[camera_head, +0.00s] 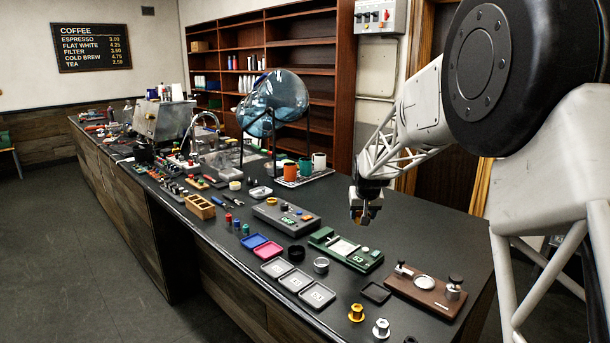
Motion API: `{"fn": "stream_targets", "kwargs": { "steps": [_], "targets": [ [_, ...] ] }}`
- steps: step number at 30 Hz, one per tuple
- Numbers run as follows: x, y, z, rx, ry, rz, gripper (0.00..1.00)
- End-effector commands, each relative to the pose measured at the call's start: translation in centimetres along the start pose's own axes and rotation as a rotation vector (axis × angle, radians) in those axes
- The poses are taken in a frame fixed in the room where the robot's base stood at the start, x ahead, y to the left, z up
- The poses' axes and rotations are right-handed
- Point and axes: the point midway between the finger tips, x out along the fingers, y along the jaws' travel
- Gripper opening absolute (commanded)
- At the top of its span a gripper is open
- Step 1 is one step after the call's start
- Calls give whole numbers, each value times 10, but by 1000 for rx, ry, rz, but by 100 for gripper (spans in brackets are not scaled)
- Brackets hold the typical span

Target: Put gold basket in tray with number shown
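A gold flanged piece (356,313), which looks like the gold basket, stands on the counter near its front edge. Three grey trays lie in a row: a far one (275,267), a middle one (295,281) and a near one (317,295). They carry small pale marks that I cannot read surely. A green device (345,249) behind them shows a number that looks like 53. My gripper (360,221) hangs above the counter behind the green device, fingers down, apart from the gold piece. Its finger gap is too small to judge.
A silver flanged piece (381,328) stands right of the gold one. A black ring (296,253), a silver cup (321,265), a dark tray (376,293) and a brown board with metal parts (426,289) are nearby. A grey device (286,216) and glass globe (284,92) stand farther back.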

Motion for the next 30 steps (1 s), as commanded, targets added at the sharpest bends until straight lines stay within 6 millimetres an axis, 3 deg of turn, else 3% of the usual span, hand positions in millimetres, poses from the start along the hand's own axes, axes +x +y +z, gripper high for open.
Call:
{"fn": "stream_targets", "kwargs": {
  "steps": [23,30],
  "targets": [
    [0,0,0,-1,0,-1,27],
    [-5,-7,10,-11,1,-5,27]
  ]
}}
